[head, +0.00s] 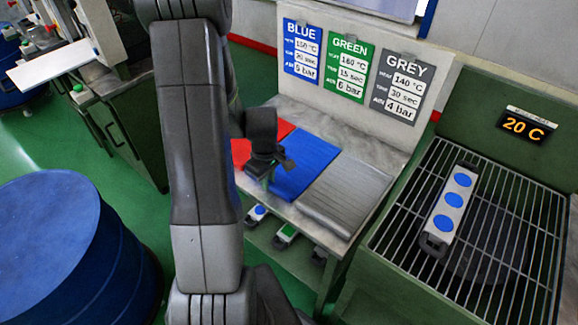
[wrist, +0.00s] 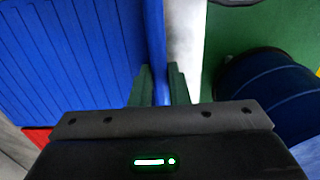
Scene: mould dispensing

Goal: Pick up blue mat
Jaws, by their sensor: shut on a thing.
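The blue mat (head: 301,166) is a ribbed sheet on the bench, between a red mat and a grey mat. It also fills the upper left of the wrist view (wrist: 75,50). My gripper (head: 268,170) is at the mat's front edge in the head view. In the wrist view its two green fingers (wrist: 161,85) stand on either side of the mat's raised edge, shut on it. The mat appears to lie on the bench still. My arm hides part of the red mat.
A red mat (head: 241,152) and a grey ribbed mat (head: 345,193) flank it on the bench (head: 375,150). A wire rack (head: 510,225) at right holds a grey mould with blue discs (head: 449,205). A blue drum (head: 60,250) stands at left. Green floor is open between.

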